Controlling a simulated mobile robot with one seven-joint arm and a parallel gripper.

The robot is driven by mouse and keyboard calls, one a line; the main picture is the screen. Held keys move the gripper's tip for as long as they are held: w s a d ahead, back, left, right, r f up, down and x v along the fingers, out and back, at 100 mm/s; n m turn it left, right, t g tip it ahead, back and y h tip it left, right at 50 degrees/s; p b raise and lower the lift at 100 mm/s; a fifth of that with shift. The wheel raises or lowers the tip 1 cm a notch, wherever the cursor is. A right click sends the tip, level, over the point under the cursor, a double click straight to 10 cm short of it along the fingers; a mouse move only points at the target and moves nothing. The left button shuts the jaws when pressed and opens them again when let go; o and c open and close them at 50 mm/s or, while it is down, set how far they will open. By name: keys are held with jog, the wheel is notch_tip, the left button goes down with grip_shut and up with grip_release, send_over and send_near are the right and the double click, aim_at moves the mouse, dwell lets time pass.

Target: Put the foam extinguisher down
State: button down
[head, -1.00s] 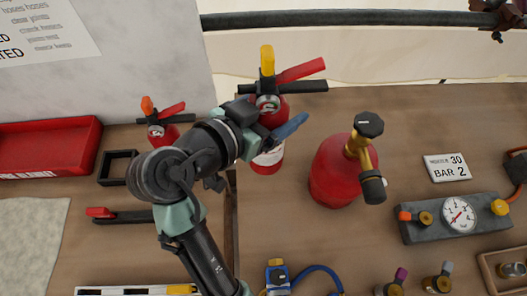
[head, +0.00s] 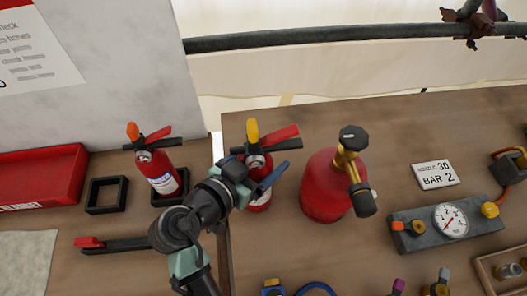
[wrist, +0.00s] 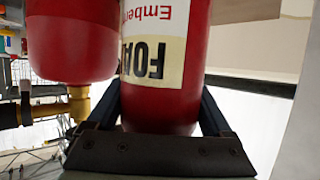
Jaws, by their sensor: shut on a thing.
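The foam extinguisher (head: 259,200) is a small red cylinder with a yellow knob and a red and black lever on top. My gripper (head: 256,172) is shut around its body, one finger on each side. In the wrist view the extinguisher (wrist: 165,100) fills the middle between my fingers (wrist: 160,112), with an upside-down label reading "FOA" and more. It looks upright, just right of the seam between two bench tops. I cannot tell whether its base touches the wood. My arm and gripper hide part of it.
A large red cylinder (head: 325,190) with a brass valve stands close on the right. An orange-knobbed extinguisher (head: 158,172) stands in a black square holder on the left. An empty black square frame (head: 106,209) and a red tray (head: 45,178) lie further left. A gauge block (head: 447,226) sits at right.

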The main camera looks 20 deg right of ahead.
jog(key=shift+r, duration=0.15)
grip_release()
jog(key=shift+f, duration=0.2)
jog(key=v, duration=1.2)
jog(key=shift+b, duration=0.35)
